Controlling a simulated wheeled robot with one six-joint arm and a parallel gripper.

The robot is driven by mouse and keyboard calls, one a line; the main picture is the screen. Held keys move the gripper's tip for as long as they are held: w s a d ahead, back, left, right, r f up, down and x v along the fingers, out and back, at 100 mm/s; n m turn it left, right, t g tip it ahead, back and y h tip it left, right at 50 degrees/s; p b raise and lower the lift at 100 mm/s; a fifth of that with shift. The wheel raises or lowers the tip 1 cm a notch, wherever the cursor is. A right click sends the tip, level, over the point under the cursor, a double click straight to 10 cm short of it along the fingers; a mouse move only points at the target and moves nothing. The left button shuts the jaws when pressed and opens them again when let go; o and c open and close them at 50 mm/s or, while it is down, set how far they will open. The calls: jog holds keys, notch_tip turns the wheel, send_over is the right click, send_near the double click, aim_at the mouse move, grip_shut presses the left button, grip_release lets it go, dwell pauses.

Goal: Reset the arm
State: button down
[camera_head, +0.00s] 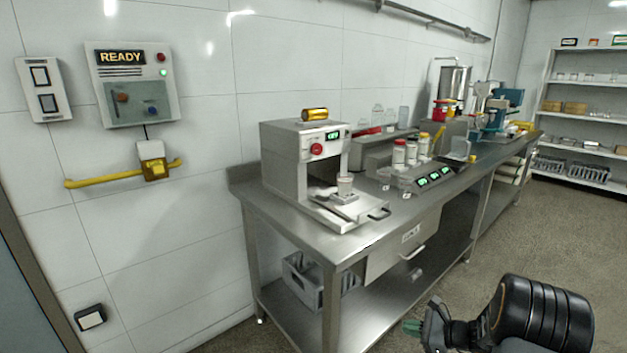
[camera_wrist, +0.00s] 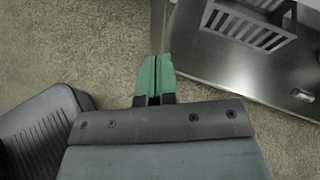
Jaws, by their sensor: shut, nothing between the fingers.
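My gripper (camera_head: 412,327) is at the lower right of the head view, in front of the steel bench (camera_head: 352,315) and apart from it. Its green fingertips also show in the wrist view (camera_wrist: 154,78), pressed together with nothing between them. Below them in the wrist view is the grey speckled floor (camera_wrist: 75,40). My dark arm reaches in from the lower right of the head view.
A grey crate (camera_head: 300,280) sits on the lower shelf. A READY control box (camera_head: 137,110) hangs on the wall. The floor at right is clear.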

jog(key=s+a+r+n+g+h+p, duration=0.3)
jog(key=s+r+n+g+p, duration=0.1)
jog(key=s+r+n, duration=0.3)
jog(key=s+a+r+n+g+h+p, duration=0.3)
jog(key=s+a+r+n+g+p, duration=0.1)
jog(key=s+r+n, duration=0.35)
jog(key=s+a+r+n+t+h+p, duration=0.2)
jog(key=r+n+p, duration=0.2)
jog(key=r, duration=0.6)
jog(key=s+a+r+n+t+h+p, duration=0.2)
jog(key=s+r+n+h+p, duration=0.1)
jog(key=r+p, duration=0.4)
notch_tip(320, 180, up, 3)
jog(key=shift+s+a+r+n, duration=0.2)
jog(key=shift+s+a+n, duration=0.05)
jog(key=shift+n, duration=0.1)
